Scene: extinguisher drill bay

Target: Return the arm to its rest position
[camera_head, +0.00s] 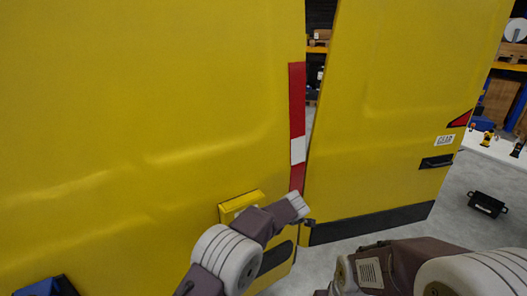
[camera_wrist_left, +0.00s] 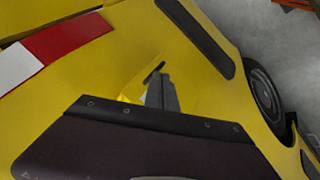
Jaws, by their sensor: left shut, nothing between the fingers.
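My left arm reaches up from the bottom middle of the head view, in front of a yellow vehicle panel (camera_head: 150,90). My left gripper (camera_head: 308,222) is small and dark at its end, near the lower part of the gap between two yellow panels. In the left wrist view the fingers of my left gripper (camera_wrist_left: 160,90) are together with nothing between them, over yellow bodywork. My right arm shows at the bottom right of the head view, bent low. Its gripper does not show.
A second yellow panel (camera_head: 400,100) stands right of the gap, with a black handle (camera_head: 437,162). A red and white strip (camera_head: 297,110) edges the left panel. A black case (camera_head: 487,204) sits on the grey floor. A white table (camera_head: 492,147) holds small items.

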